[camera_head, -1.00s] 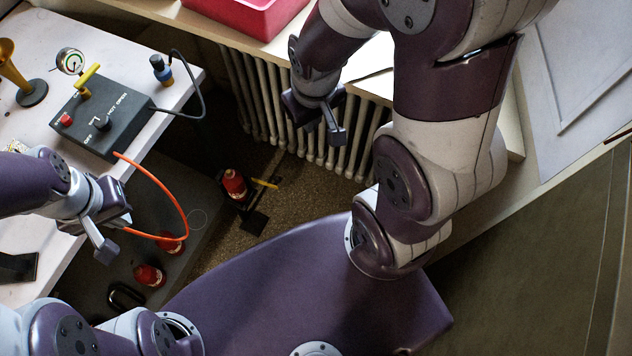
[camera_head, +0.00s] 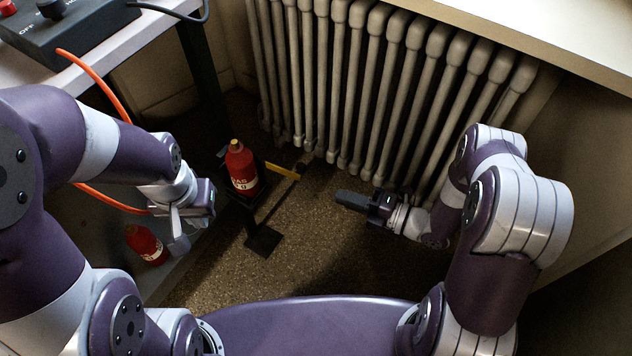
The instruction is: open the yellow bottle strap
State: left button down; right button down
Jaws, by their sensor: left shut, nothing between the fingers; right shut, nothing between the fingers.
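A red bottle (camera_head: 242,172) with a yellowish top stands upright near the middle of the view, against a dark stand. A yellow strap (camera_head: 283,171) sticks out from the bottle's right side, pointing right and slightly down in the picture. Whether its far end is fastened to anything cannot be told. My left gripper (camera_head: 179,243) is shut and empty, left of and below the bottle, apart from it. My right gripper (camera_head: 346,200) is shut and empty, right of the strap and pointing left toward it, with a clear gap between.
A second red bottle (camera_head: 146,243) is low at the left, near my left gripper. An orange hose (camera_head: 98,84) hangs from a dark control box (camera_head: 60,35) on the bench. A radiator (camera_head: 370,95) stands behind. The stand's dark foot (camera_head: 263,241) rests on open speckled floor.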

aim_at(301, 171)
jog(key=w+a+f+b, duration=0.1)
jog(key=w+a+b, duration=0.2)
jog(key=w+a, duration=0.3)
jog(key=shift+w+a, duration=0.4)
jog(key=shift+w, duration=0.15)
jog(key=shift+w+d+b, duration=0.2)
jog(key=shift+w, duration=0.35)
jog(key=shift+w+d+b, duration=0.15)
jog(key=shift+w+b, duration=0.05)
jog(key=shift+w, duration=0.3)
